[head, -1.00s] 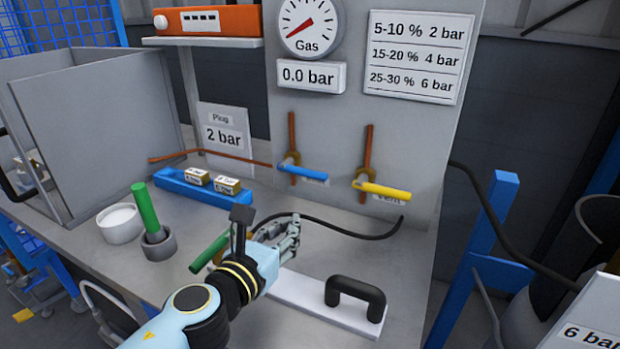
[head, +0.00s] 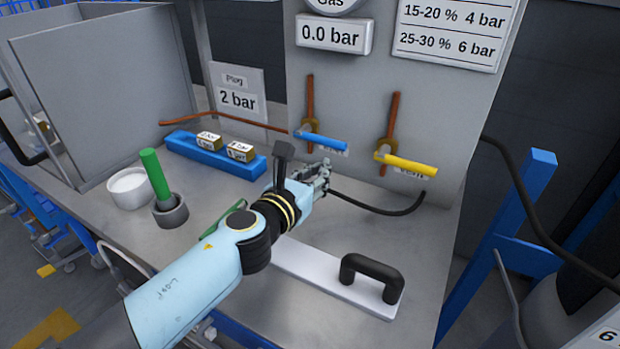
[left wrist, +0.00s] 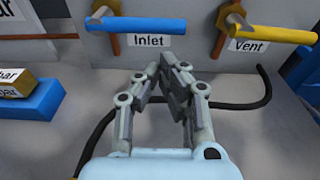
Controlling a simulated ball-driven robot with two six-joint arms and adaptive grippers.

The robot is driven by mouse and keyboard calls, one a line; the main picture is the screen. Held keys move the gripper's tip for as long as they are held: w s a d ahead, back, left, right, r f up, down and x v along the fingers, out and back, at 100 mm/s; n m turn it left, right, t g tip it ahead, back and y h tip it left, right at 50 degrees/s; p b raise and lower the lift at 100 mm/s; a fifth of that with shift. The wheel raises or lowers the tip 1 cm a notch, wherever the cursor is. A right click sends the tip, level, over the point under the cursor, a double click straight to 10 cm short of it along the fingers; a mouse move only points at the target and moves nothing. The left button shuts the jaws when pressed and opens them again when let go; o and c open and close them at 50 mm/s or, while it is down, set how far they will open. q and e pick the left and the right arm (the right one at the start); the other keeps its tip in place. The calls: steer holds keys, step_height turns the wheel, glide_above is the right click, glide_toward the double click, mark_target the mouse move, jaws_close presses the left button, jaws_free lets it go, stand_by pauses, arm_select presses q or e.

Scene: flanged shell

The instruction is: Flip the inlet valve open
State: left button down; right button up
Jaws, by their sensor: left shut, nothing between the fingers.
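The inlet valve has a blue handle (head: 321,140) that lies sideways, pointing right, on a brass body on the grey panel. It also shows in the left wrist view as a blue handle (left wrist: 148,25) above the Inlet label (left wrist: 149,41). My left gripper (head: 325,168) is shut and empty, just below and in front of the blue handle, apart from it. Its fingers also show in the left wrist view (left wrist: 168,66), pointing up toward the Inlet label. The yellow vent handle (head: 411,165) lies sideways to the right. My right gripper is not in view.
A white plate with a black handle (head: 371,270) lies on the bench front. A black hose (head: 375,207) runs behind my gripper. A blue block holder (head: 188,147), a green-handled tool (head: 155,174) and a white cup (head: 128,188) stand at left. The gauge box reads 0.0 bar (head: 333,35).

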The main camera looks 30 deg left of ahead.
mark_target(322, 137)
arm_select(q)
steer(key=w, duration=0.4)
steer(key=shift+a+f, duration=0.1)
steer(key=shift+f, duration=0.2)
steer(key=shift+w+b, duration=0.3)
steer(key=shift+w, duration=0.05)
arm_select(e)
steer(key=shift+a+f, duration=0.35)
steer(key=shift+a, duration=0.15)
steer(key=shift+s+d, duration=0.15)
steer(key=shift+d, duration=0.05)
